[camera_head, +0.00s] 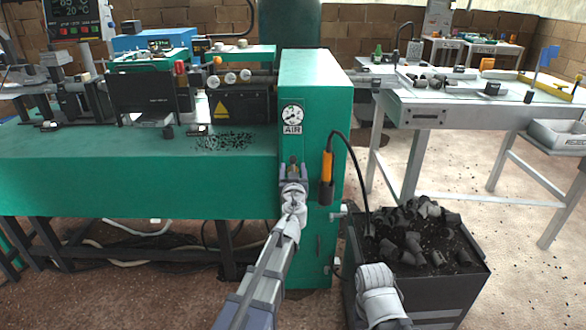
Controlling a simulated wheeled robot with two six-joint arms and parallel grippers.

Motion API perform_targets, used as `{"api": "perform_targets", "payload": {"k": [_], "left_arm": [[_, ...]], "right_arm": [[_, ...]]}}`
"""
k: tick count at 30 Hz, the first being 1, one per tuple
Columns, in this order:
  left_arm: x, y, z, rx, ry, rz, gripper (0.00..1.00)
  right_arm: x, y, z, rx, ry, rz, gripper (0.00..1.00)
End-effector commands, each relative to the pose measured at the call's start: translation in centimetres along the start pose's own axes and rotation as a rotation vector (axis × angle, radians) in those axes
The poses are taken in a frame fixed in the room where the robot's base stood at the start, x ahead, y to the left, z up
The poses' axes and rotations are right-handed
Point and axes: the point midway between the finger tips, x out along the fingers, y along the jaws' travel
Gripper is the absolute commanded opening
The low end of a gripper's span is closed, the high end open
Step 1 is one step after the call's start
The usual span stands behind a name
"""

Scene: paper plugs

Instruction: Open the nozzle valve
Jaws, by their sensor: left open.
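A green machine column (318,95) carries a round gauge (292,114) marked AIR. My left gripper (293,178) is open, right in front of and just below this fitting. I cannot tell whether it touches it. An air nozzle with an orange handle (326,166) hangs on the column's right side, with a black hose looping off it. Part of my right arm shows at the bottom; its jaws do not show.
A dark bin (425,292) full of grey plugs (412,235) stands right of the column. A green bench (140,175) with machinery runs to the left. A grey table (470,115) with parts stands at the right.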

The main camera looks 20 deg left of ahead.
Motion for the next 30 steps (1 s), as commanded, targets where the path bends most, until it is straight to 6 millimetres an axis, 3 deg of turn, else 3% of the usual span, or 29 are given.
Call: {"api": "perform_targets", "payload": {"k": [24,30], "left_arm": [[3.8,0.0,0.0,0.000,0.000,0.000,0.65],[3.9,0.0,0.0,0.000,0.000,0.000,0.65]], "right_arm": [[0.0,0.0,0.0,0.000,0.000,0.000,0.50],[0.0,0.0,0.0,0.000,0.000,0.000,0.50]]}}
